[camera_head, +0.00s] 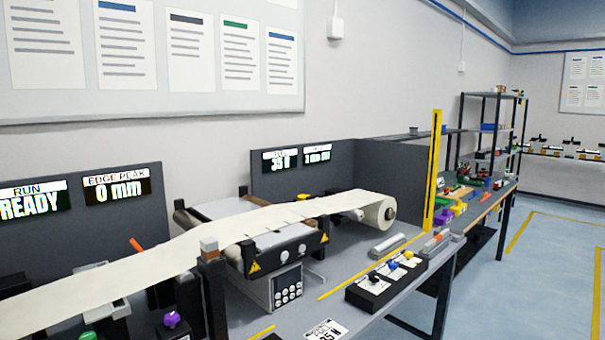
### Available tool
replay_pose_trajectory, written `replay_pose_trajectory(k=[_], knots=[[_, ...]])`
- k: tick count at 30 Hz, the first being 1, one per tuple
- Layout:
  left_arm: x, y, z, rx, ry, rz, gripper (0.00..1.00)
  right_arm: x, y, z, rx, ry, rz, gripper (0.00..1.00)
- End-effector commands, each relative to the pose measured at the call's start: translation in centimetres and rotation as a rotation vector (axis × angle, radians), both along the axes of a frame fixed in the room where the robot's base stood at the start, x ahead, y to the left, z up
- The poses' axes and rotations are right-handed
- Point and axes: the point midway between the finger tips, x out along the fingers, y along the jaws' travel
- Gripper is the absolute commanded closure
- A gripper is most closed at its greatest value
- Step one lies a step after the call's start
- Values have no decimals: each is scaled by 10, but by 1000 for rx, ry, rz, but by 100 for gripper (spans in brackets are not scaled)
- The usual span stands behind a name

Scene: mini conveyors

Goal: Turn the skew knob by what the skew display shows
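No display's label reads clearly as skew. The left displays read RUN READY (33,200) and EDGE PEAK 0 mm (116,187). Two smaller displays stand farther back: one seems to read 35 N (280,162), and the one beside it (318,154) is too small to read surely. A purple knob (171,320) sits on a dark block at the front left, with a green knob (88,336) partly cut off at the bottom edge. A black box (371,297) carries black, blue and yellow knobs. I cannot tell which knob is the skew knob. Neither gripper is in view.
A cream web (150,262) runs across the machine to a roll (378,213) at the right. A card (326,331) lies at the front. Open floor lies right.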

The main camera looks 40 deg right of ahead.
Motion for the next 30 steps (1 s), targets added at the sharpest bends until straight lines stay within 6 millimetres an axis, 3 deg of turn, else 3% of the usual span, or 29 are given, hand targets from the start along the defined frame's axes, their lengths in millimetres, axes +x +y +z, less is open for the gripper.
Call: replay_pose_trajectory(k=[19, 26, 30], knots=[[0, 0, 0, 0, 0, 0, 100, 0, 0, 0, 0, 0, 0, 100], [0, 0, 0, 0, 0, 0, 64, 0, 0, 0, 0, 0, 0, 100], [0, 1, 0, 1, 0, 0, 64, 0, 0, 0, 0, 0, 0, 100]])
